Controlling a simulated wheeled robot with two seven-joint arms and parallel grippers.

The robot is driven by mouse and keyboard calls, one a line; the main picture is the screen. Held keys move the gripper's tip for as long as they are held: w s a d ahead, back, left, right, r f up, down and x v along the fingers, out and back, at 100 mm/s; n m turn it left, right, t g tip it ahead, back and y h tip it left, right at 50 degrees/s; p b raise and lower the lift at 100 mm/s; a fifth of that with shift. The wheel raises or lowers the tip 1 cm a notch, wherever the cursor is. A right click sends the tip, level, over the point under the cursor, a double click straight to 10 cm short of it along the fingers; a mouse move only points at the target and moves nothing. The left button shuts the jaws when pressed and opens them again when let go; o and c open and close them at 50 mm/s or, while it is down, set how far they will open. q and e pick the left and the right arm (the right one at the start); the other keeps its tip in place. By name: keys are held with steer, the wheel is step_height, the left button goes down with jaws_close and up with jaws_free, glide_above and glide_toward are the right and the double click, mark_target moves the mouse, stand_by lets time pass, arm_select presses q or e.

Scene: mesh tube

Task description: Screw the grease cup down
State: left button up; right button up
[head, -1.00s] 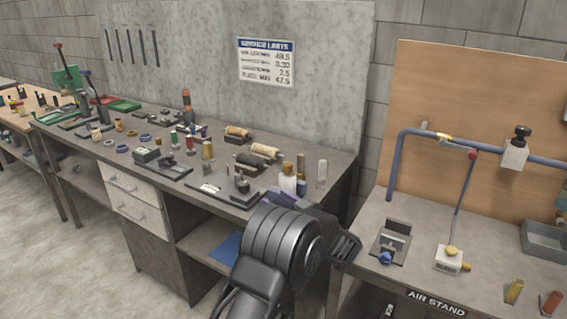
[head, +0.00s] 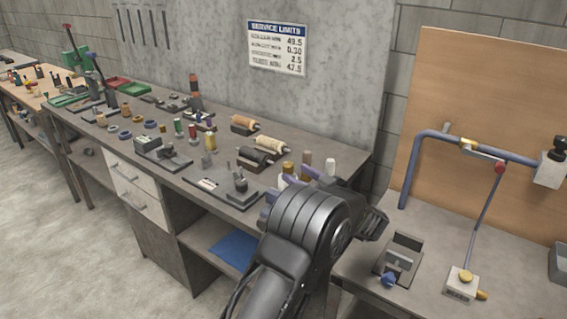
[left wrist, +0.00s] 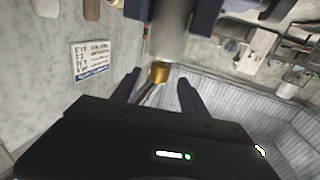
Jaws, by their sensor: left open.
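My left gripper (head: 284,191) is over the front right corner of the grey bench, its purple fingers open. In the left wrist view the two fingers (left wrist: 159,84) stand apart, with a grey cylinder with a brass end (left wrist: 158,72) showing between them. I cannot tell whether the fingers touch it. I cannot say for sure which item is the grease cup. A dark plate with a small upright post (head: 240,185) lies left of the fingers. My right gripper is not in view.
Two spools (head: 258,147) and several small parts fill the bench leftward.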

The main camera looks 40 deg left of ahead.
mark_target(284, 165)
arm_select(q)
steer(key=p+x, duration=0.2)
steer(key=x, duration=0.4)
steer(key=shift+a, duration=0.25)
steer(key=shift+w+a, duration=0.2)
steer(key=shift+a, duration=0.45)
steer(key=shift+c, duration=0.5)
jaws_close()
